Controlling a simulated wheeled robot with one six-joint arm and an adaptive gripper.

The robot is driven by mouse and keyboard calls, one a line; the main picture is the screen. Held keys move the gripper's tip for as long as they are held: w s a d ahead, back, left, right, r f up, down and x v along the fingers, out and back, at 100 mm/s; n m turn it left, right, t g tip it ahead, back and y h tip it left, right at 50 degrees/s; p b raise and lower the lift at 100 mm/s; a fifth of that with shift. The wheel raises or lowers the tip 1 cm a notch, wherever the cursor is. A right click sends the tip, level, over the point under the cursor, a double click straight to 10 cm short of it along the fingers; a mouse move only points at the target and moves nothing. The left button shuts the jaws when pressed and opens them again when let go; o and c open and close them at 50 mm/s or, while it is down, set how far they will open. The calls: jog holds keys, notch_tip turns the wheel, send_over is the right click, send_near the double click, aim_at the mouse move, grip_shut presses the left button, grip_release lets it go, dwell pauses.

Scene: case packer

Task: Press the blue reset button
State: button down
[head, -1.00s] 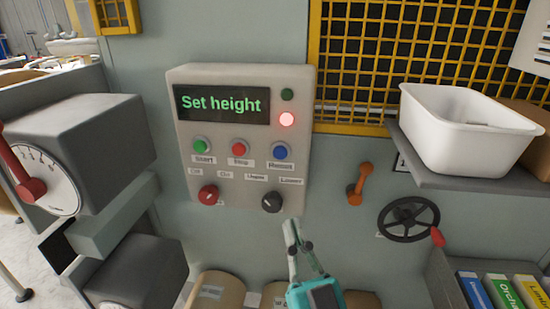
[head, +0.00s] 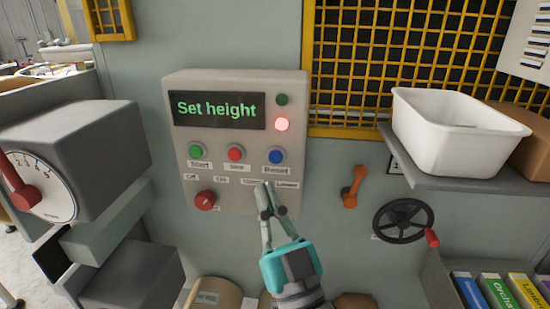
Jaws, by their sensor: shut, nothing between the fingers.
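The blue reset button (head: 276,157) is on the right of the button row on the grey control panel (head: 290,90), above a label reading "Reset". The panel's display (head: 217,110) reads "Set height" in green. My gripper (head: 264,185) is shut and empty, its fingertips pointing up just below the blue button in the picture. I cannot tell how far the tips are from the panel. The gripper covers the black knob and part of the lower labels.
A green button (head: 196,151) and a red button (head: 236,154) sit left of the blue one. A red knob (head: 204,200) is lower left. An orange lever (head: 352,187) and a black handwheel (head: 403,221) are to the right. A white bin (head: 455,130) stands on a shelf.

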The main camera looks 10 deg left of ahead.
jog(key=shift+w+d, duration=0.15)
jog(key=shift+w, duration=3.8)
jog(key=shift+w, duration=0.15)
jog(key=shift+w, duration=0.25)
jog(key=shift+w, duration=0.45)
jog(key=shift+s, duration=0.9)
jog(key=shift+s, duration=2.5)
